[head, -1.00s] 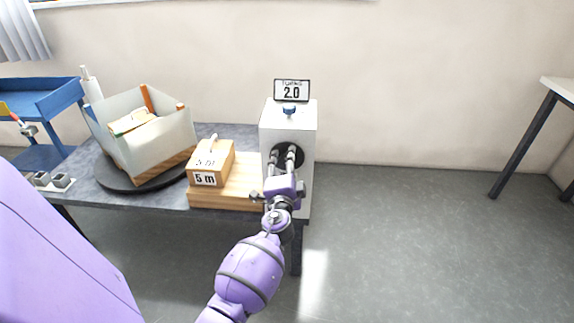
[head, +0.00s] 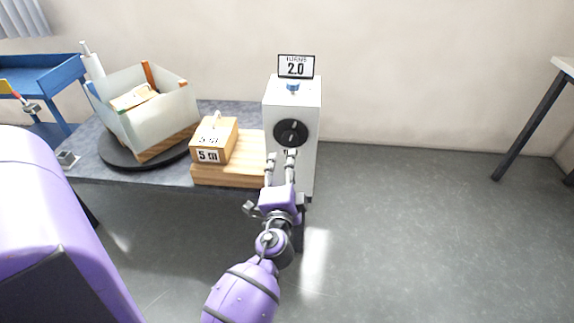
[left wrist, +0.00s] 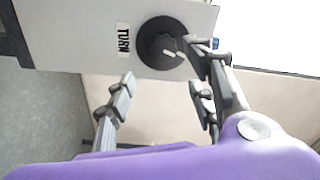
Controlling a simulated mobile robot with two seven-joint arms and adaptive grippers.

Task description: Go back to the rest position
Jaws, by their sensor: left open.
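My left gripper (head: 281,155) is open and empty, just in front of and below the black round knob (head: 291,133) on the white box (head: 305,110). The fingertips look apart from the knob. In the left wrist view, the spread fingers (left wrist: 160,78) show with the knob (left wrist: 162,43) and a "TURN" label (left wrist: 124,39) beyond them. My right gripper is not in view.
A wooden block marked "5 m" (head: 214,141) sits on a wooden base (head: 230,172) left of the box. A pale bin (head: 160,108) stands on a dark round plate (head: 115,155) on the grey table (head: 85,150). The floor at right is clear.

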